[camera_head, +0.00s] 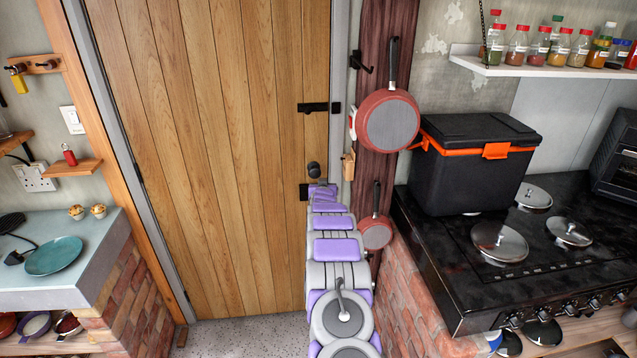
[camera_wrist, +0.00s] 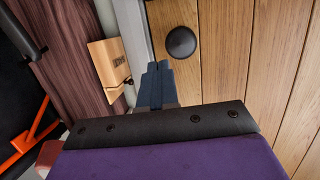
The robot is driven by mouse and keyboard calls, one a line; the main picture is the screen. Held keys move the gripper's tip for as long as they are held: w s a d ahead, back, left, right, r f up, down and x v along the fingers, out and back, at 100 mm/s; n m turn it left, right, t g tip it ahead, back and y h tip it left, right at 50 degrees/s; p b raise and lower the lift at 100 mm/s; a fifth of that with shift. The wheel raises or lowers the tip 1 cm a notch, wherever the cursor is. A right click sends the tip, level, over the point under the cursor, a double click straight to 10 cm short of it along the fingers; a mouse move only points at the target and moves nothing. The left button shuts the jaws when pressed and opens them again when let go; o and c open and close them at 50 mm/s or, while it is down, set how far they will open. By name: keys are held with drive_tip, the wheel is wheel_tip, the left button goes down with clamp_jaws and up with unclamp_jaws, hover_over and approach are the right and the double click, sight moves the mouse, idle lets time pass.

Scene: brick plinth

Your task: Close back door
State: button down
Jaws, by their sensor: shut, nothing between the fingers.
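The back door (camera_head: 215,150) is made of vertical wooden planks and fills the middle left of the head view. It looks flush, or nearly so, with its grey frame; I cannot tell whether it is latched. A dark round knob (camera_head: 314,169) sits near its right edge, with a black latch bar (camera_head: 313,107) above. In the wrist view the knob (camera_wrist: 181,43) is just beyond and to the right of the fingers. My gripper (camera_wrist: 157,75) is shut and empty, close to the door's edge and the grey frame (camera_wrist: 161,30). Its fingertips are hidden in the head view by my arm.
Red pans (camera_head: 388,119) hang on a dark wood post right of the door. A black cool box (camera_head: 470,160) stands on the hob (camera_head: 450,270). A counter (camera_head: 85,255) with a teal plate is at left. Speckled floor (camera_head: 250,333) lies clear before the door.

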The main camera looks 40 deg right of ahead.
drive_tip(key=shift+s+a+r, duration=0.5)
drive_tip(key=shift+s+a, duration=0.95)
drive_tip(key=shift+s, duration=1.25)
drive_tip(key=a+r+n+g+y, duration=0.1)
drive_tip(key=a+r+y, duration=0.2)
drive_tip(key=a, duration=0.8)
drive_tip(key=a+r+n+y, duration=0.2)
drive_tip(key=a+r+y, duration=0.1)
drive_tip(key=a, duration=0.8)
drive_tip(key=s+a+r+n+g+y, duration=0.1)
drive_tip(key=s+a+r+g+y, duration=0.1)
drive_tip(key=s+a, duration=0.5)
drive_tip(key=s+a+r+n+g+y, duration=0.15)
drive_tip(key=s+a, duration=0.25)
drive_tip(key=a, duration=0.6)
drive_tip(key=s+a+r+n+g+y, duration=0.1)
drive_tip(key=s+a+r+n+g, duration=0.15)
drive_tip(key=s+a, duration=0.95)
drive_tip(key=s+a+g, duration=0.3)
drive_tip(key=s+g, duration=0.2)
drive_tip(key=s, duration=2.2)
drive_tip(key=shift+n+g+p, duration=0.3)
drive_tip(key=shift+g+p, duration=0.1)
